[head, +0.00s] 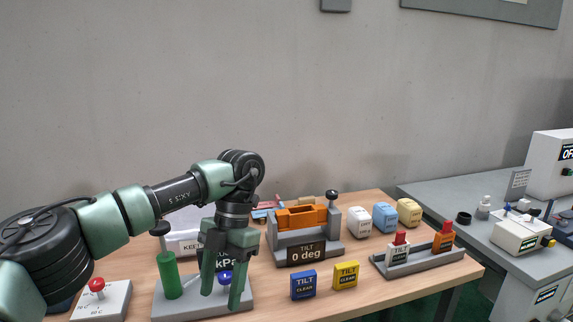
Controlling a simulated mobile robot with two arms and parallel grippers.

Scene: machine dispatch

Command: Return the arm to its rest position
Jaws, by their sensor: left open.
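My left arm reaches in from the left, and my left gripper (221,294) points down with its two green fingers apart. It is in front of a grey device with a "kPa" display (222,264), which the fingers partly cover. A blue knob (225,277) shows between the fingers; I cannot tell whether they touch it. A green cylinder (169,276) stands on the same grey base (180,308), left of the gripper. My right gripper is not in view.
The wooden table (371,277) holds an orange tilt tray (302,216) reading "0 deg", blue (303,285) and yellow (346,275) "TILT CLEAR" blocks, a red-knobbed box (98,290), several small canisters and a two-switch stand (420,262). A grey bench (440,193) stands right.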

